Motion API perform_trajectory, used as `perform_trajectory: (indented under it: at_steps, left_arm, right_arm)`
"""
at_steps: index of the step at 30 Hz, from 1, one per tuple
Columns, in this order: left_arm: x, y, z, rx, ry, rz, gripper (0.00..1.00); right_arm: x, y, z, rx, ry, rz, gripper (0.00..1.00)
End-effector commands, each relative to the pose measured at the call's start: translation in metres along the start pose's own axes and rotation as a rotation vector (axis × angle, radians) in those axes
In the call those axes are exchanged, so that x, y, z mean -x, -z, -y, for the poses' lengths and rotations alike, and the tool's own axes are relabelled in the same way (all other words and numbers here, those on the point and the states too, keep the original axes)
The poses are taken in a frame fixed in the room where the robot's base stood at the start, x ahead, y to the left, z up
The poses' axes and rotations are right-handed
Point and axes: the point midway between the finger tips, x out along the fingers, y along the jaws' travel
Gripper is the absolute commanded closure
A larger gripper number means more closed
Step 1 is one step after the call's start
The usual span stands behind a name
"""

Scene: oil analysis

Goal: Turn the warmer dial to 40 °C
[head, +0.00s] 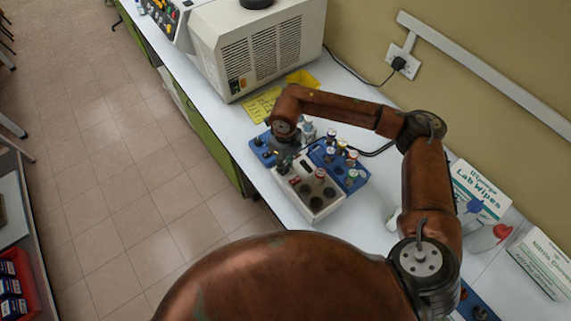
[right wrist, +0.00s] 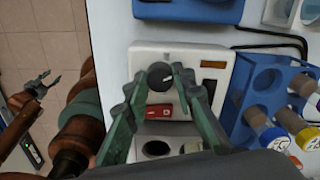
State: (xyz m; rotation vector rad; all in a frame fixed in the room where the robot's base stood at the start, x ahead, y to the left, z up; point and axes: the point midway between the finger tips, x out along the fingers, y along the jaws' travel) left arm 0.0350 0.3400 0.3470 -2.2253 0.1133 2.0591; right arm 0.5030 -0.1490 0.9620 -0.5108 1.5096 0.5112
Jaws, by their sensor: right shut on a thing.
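The warmer is a cream block with round wells; its front rim shows in the head view (head: 322,213) and its panel in the right wrist view (right wrist: 146,56). The dark round dial (right wrist: 160,76) is on the panel, above a red switch (right wrist: 168,112) and left of a dark display (right wrist: 208,92). My right gripper (right wrist: 160,73) has its green fingers on both sides of the dial, shut on it. In the head view my right gripper (head: 284,163) hides the dial. The dial's setting is not readable. My left gripper (right wrist: 47,80) shows at the left of the right wrist view, open and empty, over the floor.
A blue rack (right wrist: 263,100) with capped vials stands close beside the warmer. Another blue holder (head: 262,152) is on its other side. A large cream machine (head: 255,50) stands farther back. Lab wipes (head: 478,192) stand near the wall.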

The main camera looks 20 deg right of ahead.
Motion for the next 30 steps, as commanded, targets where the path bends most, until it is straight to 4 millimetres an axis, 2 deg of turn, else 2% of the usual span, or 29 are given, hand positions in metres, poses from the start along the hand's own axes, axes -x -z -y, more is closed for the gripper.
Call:
perform_trajectory:
  at_steps: [1, 2, 9, 20, 23, 30]
  left_arm:
    - [0.000, 0.000, 0.000, 0.000, 0.000, 0.000, 0.60]
    - [0.000, 0.000, 0.000, 0.000, 0.000, 0.000, 0.60]
    - [0.000, 0.000, 0.000, 0.000, 0.000, 0.000, 0.60]
    - [0.000, -0.002, 0.002, 0.001, 0.002, 0.002, 0.60]
    - [0.000, -0.002, 0.001, 0.000, 0.001, 0.001, 0.60]
    - [0.000, -0.001, 0.001, 0.000, 0.000, 0.001, 0.60]
  right_arm:
    - [-0.001, 0.000, 0.000, 0.000, 0.000, 0.000, 1.00]
    - [-0.001, 0.000, 0.000, 0.000, 0.000, 0.000, 0.75]
    - [-0.001, 0.000, 0.000, 0.001, 0.000, 0.000, 0.59]
    - [0.006, -0.001, 0.000, 0.001, 0.000, 0.001, 0.59]
    - [0.019, -0.001, 0.001, 0.001, 0.002, 0.003, 0.59]
    - [0.069, -0.001, 0.001, 0.002, 0.003, 0.004, 0.59]
